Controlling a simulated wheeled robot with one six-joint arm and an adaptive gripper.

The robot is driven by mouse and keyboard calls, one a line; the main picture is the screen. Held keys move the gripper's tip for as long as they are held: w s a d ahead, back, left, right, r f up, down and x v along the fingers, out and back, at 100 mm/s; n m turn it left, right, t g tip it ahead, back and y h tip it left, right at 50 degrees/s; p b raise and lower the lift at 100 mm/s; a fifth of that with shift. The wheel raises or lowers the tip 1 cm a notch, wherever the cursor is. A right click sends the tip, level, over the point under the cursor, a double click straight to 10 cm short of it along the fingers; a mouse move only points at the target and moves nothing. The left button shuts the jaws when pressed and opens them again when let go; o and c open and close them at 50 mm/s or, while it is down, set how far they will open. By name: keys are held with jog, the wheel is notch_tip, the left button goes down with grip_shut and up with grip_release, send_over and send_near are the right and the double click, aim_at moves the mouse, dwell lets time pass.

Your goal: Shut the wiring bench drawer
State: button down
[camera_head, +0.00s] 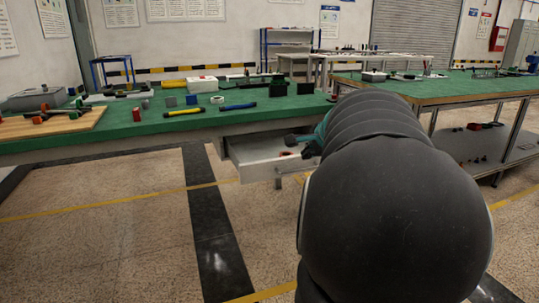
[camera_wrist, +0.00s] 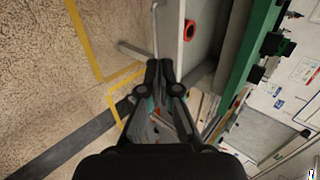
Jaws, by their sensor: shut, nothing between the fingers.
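The wiring bench (camera_head: 110,130) has a green top. Its pale grey drawer (camera_head: 252,160) stands pulled out below the front edge, with small items inside. The drawer's front panel (camera_wrist: 171,28) also shows in the wrist view, with a grey bar handle (camera_wrist: 136,50) sticking out on the floor side. My gripper (camera_wrist: 160,66) is shut and empty, its fingertips close to the drawer front and handle; I cannot tell whether they touch.
A red ring-shaped item (camera_wrist: 190,30) lies in the drawer. Tools and small parts lie on the bench, including a yellow tool (camera_head: 184,112). Another green-topped table (camera_head: 460,90) with a lower shelf stands at right. The floor (camera_head: 110,220) left of my arm is clear.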

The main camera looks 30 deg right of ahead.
aim_at(287, 161)
jog(key=x, duration=0.3)
jog(key=w+r+x, duration=0.1)
jog(key=x, duration=0.7)
jog(key=shift+w+d+r, duration=0.1)
jog(key=shift+w+d, duration=0.05)
jog(key=shift+w, duration=0.2)
jog(key=shift+w+d, duration=0.1)
jog(key=shift+w, duration=0.4)
